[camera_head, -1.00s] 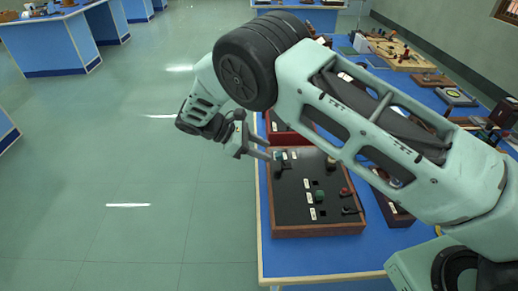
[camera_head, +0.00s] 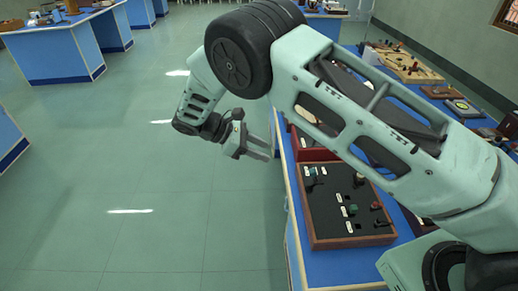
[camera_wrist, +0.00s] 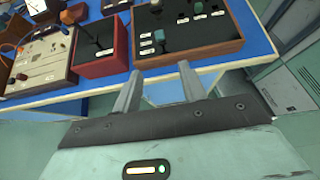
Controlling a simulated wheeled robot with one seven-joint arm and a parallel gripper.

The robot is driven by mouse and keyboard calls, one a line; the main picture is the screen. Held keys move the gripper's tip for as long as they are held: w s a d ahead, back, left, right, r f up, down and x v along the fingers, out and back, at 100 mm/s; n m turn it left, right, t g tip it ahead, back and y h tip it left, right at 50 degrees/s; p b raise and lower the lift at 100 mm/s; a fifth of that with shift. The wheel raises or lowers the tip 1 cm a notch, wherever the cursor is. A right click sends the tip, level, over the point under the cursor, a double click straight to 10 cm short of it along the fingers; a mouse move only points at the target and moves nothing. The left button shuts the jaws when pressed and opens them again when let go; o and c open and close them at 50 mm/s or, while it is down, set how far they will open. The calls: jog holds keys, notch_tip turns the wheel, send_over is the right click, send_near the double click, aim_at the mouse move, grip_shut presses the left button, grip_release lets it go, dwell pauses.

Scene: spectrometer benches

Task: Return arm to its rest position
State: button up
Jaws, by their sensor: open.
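My gripper (camera_head: 268,146) is in the middle of the head view, at the end of my bent arm. It is over the floor just left of the blue bench's edge. Its two fingers are apart with nothing between them; they also show in the wrist view (camera_wrist: 160,88). The wooden-framed black panel (camera_head: 344,240) with small knobs and white labels lies on the bench (camera_head: 328,268), below and right of the gripper. In the wrist view the panel (camera_wrist: 203,38) is beyond the fingertips, and the gripper does not touch it.
A red box (camera_head: 309,152) stands behind the panel, partly hidden by my arm. More apparatus, including a wooden board (camera_head: 410,68), fills the bench's far part. Other blue benches (camera_head: 62,50) stand at the back left. The tiled floor (camera_head: 130,180) on the left is clear.

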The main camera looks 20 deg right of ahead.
jog(key=s+a+r+m+t+y, duration=0.1)
jog(key=s+r+m+y, duration=0.2)
jog(key=s, duration=1.2)
jog(key=s+a+r+m+t+y+b, duration=0.1)
jog(key=s+r+m+y, duration=0.3)
jog(key=s+r+y, duration=0.4)
jog(key=s+r, duration=0.3)
jog(key=s, duration=0.4)
jog(key=shift+s+a+t+y, duration=0.2)
jog(key=shift+t+y, duration=0.1)
jog(key=shift+t, duration=0.1)
